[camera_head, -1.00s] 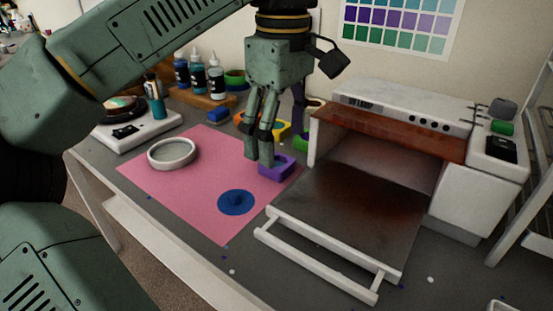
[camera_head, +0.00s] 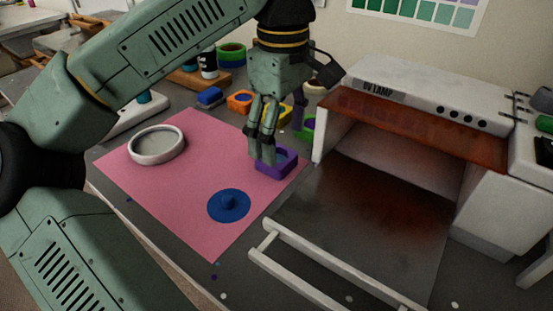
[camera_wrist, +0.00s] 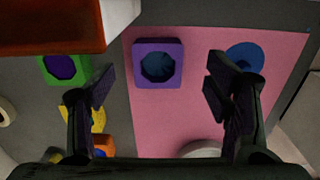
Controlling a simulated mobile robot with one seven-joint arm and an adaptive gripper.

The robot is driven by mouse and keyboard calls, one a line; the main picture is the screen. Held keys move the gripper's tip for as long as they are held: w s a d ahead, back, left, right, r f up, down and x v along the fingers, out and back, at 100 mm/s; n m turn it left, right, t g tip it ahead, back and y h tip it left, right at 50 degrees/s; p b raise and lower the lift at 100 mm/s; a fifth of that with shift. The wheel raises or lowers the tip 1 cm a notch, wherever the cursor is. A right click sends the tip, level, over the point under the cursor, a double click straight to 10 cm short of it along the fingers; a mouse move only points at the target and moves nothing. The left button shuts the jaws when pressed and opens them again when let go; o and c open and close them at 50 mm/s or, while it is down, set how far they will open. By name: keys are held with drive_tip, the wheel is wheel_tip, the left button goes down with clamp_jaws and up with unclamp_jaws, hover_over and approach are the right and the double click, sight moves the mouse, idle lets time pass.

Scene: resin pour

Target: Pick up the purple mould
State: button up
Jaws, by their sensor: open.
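The purple mould (camera_head: 284,171) sits on the pink mat's corner, near the open front of the UV lamp box. My gripper (camera_head: 266,158) points down at it, with the fingers partly covering its left side. In the wrist view the purple mould (camera_wrist: 142,73) is a block with rounded corners and a dark blue hollow. It lies ahead of my open fingers (camera_wrist: 160,88), within the gap's width and nearer the left finger. Nothing is held. Contact between the fingers and the mould cannot be told.
A blue disc with a knob (camera_head: 229,206) and a white-rimmed round dish (camera_head: 157,157) are on the pink mat (camera_head: 165,200). The UV lamp box (camera_head: 335,115) stands close on the right, with a white rail frame (camera_head: 320,258) before it. A green mould (camera_wrist: 82,70) and orange block (camera_wrist: 103,144) are nearby.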

sight(281, 153)
drive_tip(key=shift+w+f+p, duration=0.2)
drive_tip(key=shift+f+p, duration=0.1)
drive_tip(key=shift+f, duration=2)
drive_tip(key=c, duration=1.2)
